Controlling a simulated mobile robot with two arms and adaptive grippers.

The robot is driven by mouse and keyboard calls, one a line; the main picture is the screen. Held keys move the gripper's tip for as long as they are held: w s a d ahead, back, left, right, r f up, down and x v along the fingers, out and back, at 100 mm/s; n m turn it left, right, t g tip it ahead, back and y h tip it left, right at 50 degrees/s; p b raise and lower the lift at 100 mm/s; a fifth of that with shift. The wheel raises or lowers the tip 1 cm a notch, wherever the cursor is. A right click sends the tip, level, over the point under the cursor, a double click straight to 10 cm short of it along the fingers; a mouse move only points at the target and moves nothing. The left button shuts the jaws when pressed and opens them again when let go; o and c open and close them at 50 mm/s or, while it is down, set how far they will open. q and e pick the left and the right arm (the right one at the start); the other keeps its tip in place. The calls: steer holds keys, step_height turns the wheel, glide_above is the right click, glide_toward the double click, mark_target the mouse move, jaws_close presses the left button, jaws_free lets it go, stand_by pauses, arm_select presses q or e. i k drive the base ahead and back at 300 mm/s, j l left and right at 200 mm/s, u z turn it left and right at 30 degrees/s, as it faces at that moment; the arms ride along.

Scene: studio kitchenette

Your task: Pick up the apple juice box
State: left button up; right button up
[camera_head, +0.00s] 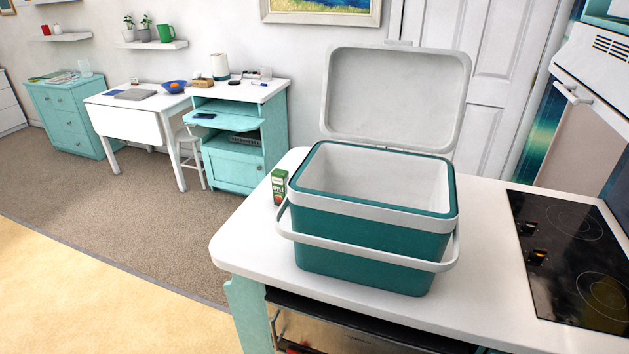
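The apple juice box (279,186) is a small green carton with a pale label reading "APPLE". It stands upright on the white counter, just left of a teal cooler (372,247). Its lower right part is close to the cooler's handle, and I cannot tell whether they touch. The cooler's lid is up, and the visible inside is pale and looks empty, though its floor is partly hidden. Neither of my grippers shows in the head view.
The white counter (238,243) has free room left of the cooler. The raised lid (395,98) stands behind the cooler, and its grey handle (365,257) hangs across the front. A black cooktop (572,260) lies to the right. A teal cabinet (232,165) stands farther back.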

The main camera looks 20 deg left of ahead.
mark_target(280, 178)
steer(key=i+j+z, duration=0.15)
steer(key=j+z, duration=0.2)
steer(key=j, duration=0.9)
steer(key=j+z, duration=0.35)
steer(key=j, duration=0.95)
